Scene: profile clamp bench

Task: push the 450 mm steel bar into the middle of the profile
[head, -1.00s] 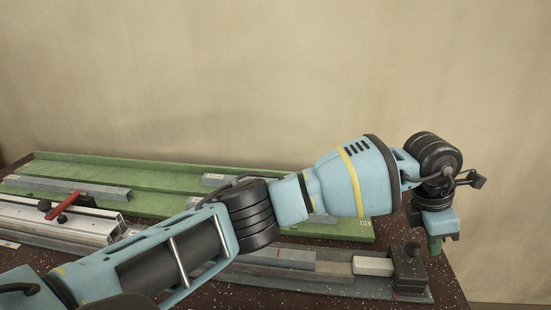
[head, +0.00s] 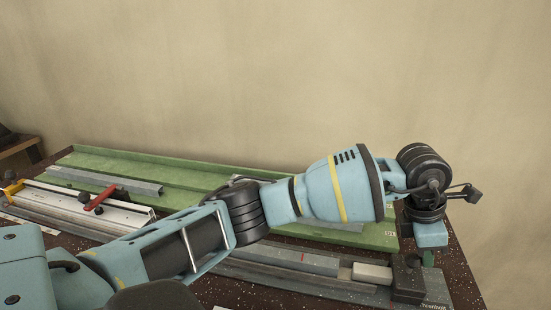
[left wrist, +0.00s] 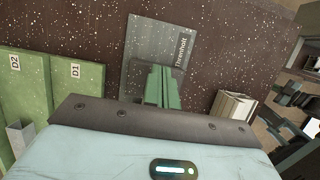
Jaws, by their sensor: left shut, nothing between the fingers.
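Another grey bar (head: 105,182) lies in the green tray (head: 205,170). I cannot read which bar is the 450 mm one. My left gripper (head: 428,258) is shut and empty, pointing down near the dark end block. Its green fingers show in the left wrist view (left wrist: 164,85), over a grey plate (left wrist: 150,42). My right gripper is not in view.
A silver profile fixture (head: 70,205) with a red lever (head: 101,197) stands at the left. My left arm hides the middle of the tray and part of the rail. The speckled dark table top (left wrist: 90,30) is bare beside the plate.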

